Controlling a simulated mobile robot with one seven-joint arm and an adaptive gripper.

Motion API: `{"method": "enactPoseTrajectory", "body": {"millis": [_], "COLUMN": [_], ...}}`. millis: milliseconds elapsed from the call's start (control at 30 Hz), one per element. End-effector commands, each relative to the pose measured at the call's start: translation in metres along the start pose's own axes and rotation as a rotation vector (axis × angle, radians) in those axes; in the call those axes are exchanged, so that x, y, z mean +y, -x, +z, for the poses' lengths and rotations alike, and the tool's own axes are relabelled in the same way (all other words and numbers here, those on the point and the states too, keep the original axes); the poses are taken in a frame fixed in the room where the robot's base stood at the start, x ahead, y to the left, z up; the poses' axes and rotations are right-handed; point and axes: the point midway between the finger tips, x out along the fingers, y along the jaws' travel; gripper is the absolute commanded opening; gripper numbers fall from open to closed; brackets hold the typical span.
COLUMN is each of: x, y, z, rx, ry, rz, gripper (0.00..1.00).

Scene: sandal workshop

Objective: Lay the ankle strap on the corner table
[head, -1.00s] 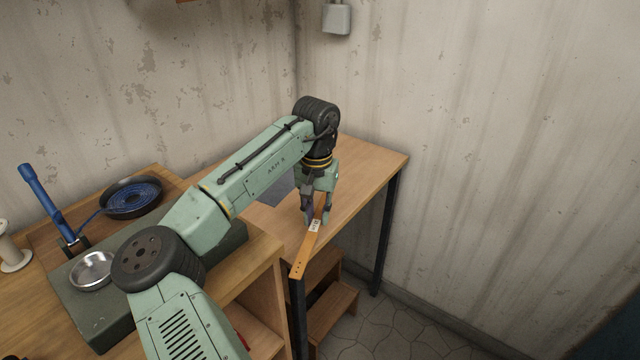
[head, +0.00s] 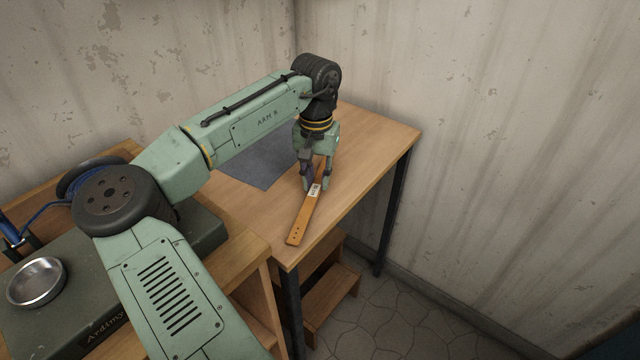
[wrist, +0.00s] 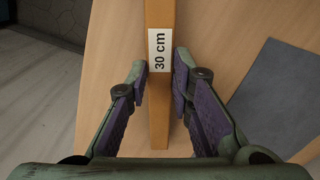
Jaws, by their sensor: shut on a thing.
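The ankle strap (head: 302,219) is a flat orange-brown band with small holes at its near end and a white label. In the wrist view the strap (wrist: 160,22) runs between the fingers, and its label reads "30 cm". My gripper (head: 316,187) points down and is shut on the strap near the label; its purple-lined fingers (wrist: 160,88) show on both sides of it. The corner table (head: 362,160) has a light wooden top and black legs. The strap is over its top, inside the near edge. I cannot tell whether it touches the wood.
A dark grey sheet (head: 262,170) lies on the table left of the strap. A workbench at the left holds a green slab and a metal bowl (head: 37,282). Wooden steps (head: 330,300) stand beneath the table. The table's right part is bare; walls close its back and right.

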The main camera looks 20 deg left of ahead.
Motion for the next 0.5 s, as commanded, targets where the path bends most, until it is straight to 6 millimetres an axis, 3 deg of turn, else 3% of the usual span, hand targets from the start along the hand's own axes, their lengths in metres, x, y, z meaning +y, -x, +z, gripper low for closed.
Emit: {"method": "enactPoseTrajectory", "body": {"millis": [33,100,500], "x": [-0.0024,-0.0028,-0.0022], "y": [-0.0136,-0.0174,-0.0184], "z": [0.0033,0.006,0.0069], "rx": [-0.001,0.0,-0.002], "ry": [0.003,0.003,0.003], "rz": [-0.003,-0.002,0.002], "gripper": [0.0,0.0,0.0]}}
